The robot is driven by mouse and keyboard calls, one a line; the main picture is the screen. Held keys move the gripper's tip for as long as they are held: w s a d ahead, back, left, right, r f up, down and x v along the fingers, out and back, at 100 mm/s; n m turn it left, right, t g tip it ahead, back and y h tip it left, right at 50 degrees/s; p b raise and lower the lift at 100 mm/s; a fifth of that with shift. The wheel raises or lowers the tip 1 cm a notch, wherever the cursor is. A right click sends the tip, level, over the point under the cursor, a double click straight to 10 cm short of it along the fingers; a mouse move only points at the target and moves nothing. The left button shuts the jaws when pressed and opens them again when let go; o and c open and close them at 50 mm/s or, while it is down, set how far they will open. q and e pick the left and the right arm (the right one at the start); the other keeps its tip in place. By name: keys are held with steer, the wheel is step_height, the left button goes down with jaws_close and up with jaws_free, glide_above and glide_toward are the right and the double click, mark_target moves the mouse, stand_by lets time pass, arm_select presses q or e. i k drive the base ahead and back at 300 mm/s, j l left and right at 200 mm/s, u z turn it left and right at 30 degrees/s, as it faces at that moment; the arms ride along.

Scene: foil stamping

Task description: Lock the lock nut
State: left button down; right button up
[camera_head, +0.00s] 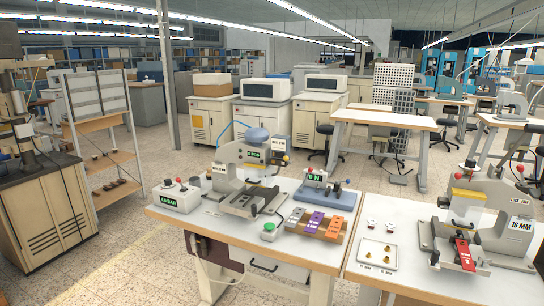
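Neither of my grippers is in view. A foil stamping press (255,165) with a blue domed top stands on the middle table. A second press (487,215) stands on the right table, with a yellow guard, a red part under its head and a "16 MM" label (520,223). A small label above that one is too small to read surely. I cannot tell which part is the lock nut.
On the middle table (230,226) are a "4.0 BAR" box (176,196), a green-button box (269,232), a "70 N" device (322,190) and grey, purple and orange blocks. A white tray (377,254) with brass pieces lies left of the second press. A shelf rack stands far left.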

mark_target(457, 175)
steer(key=z, duration=1.35)
steer(key=i+l, duration=0.3)
steer(key=i, duration=0.25)
steer(key=k+l+z, duration=0.05)
